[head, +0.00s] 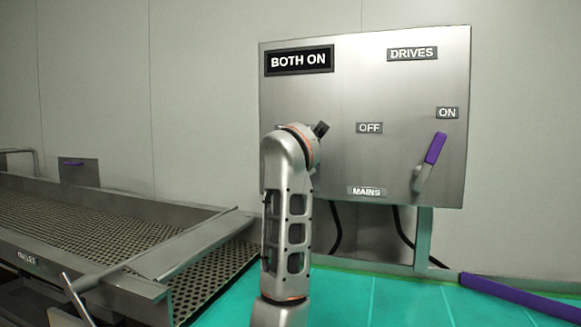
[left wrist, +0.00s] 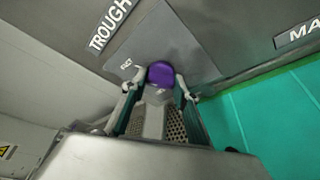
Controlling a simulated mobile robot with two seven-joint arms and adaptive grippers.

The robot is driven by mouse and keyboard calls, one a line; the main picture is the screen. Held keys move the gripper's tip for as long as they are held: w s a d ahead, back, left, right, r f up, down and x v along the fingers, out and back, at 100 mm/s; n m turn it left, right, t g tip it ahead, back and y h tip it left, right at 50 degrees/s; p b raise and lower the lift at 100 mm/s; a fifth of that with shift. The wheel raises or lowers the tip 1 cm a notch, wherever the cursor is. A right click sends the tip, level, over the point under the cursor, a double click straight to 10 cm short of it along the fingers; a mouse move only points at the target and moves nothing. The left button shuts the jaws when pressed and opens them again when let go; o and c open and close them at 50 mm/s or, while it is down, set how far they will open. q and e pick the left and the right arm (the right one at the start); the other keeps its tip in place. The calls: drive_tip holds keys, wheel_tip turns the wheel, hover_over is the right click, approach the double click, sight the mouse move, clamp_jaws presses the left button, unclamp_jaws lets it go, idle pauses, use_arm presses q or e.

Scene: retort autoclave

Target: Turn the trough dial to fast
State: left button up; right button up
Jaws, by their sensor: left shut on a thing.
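The trough dial (left wrist: 160,73) shows in the left wrist view as a round purple knob on a grey plate, near the TROUGH label (left wrist: 109,24). A small label (left wrist: 126,64) beside it is too small to read surely. My left gripper (left wrist: 158,90) has its two fingers on either side of the knob and is shut on it. In the head view my left arm stands in front of the panel (head: 345,80) and hides the dial and the gripper. Which setting the dial points to cannot be told. My right gripper is not in view.
A mains lever with a purple handle (head: 435,148) sits on the panel's right, near the ON label (head: 447,113). The panel's sign (head: 299,60) reads BOTH ON. A perforated metal trough (head: 110,225) lies at left. A purple bar (head: 520,297) crosses the green floor at right.

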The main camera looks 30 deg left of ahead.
use_arm(q)
drive_tip(key=o, duration=1.1)
drive_tip(key=v, duration=1.2)
